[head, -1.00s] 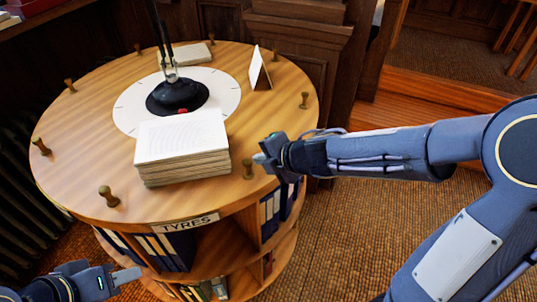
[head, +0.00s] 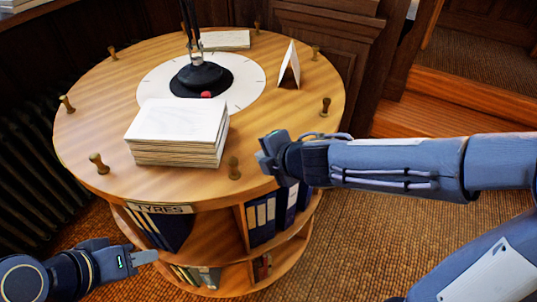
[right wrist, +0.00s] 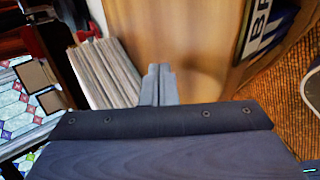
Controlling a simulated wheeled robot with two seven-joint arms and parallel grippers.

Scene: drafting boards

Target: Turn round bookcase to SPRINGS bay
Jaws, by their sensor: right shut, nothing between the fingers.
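The round wooden bookcase (head: 290,135) stands in the middle of the head view, with turned pegs along its rim. A TYRES label (head: 160,209) is on its front edge, left of centre. The SPRINGS label is not visible.
On top are a paper stack (head: 178,135), a black lamp base (head: 201,80) on a white disc, a folded card (head: 289,65) and another paper pile (head: 225,40). A radiator (head: 25,165) stands left, wood panelling behind. Woven floor (head: 400,235) is open at right.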

